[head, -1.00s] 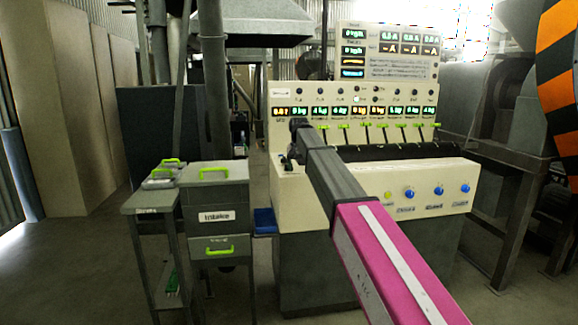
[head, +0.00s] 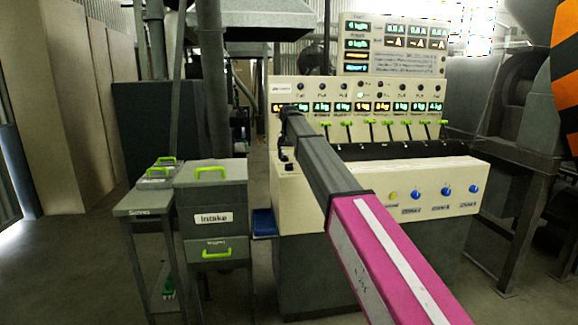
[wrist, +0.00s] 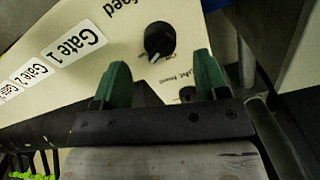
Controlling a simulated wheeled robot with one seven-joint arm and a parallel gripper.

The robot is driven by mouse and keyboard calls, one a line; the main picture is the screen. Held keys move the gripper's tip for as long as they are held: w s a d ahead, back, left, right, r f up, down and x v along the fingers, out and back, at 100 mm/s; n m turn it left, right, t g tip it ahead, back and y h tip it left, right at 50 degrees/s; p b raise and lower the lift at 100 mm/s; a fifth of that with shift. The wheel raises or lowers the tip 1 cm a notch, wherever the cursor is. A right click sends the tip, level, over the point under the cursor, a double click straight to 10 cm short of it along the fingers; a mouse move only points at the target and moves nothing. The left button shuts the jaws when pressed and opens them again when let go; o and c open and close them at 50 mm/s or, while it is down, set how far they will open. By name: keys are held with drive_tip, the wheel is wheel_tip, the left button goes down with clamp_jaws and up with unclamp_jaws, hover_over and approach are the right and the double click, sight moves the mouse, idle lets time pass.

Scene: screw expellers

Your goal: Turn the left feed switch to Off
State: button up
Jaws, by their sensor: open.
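A black round knob (wrist: 158,41) with a pale pointer mark sits on the cream panel, beside the printed word "feed", whose label is cut off by the top edge of the wrist view. My gripper (wrist: 160,68) is open and empty, its two green fingers apart. In the picture the knob lies just above the gap between the fingertips, apparently not gripped. A second dark knob (wrist: 187,94) shows partly behind the right finger, beside small lettering. In the head view my arm's end reaches the left side of the control console (head: 300,208); the gripper is hard to make out there.
A "Gate 1" label (wrist: 78,46) is on the panel left of the knob. A row of green-tipped levers (head: 372,122) runs along the console. Grey intake bins (head: 212,205) and a small side table (head: 145,200) stand left of it. Open floor lies at far left.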

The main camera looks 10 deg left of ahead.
sight(289, 164)
drive_tip(key=shift+f, duration=2.25)
drive_tip(key=c, duration=0.9)
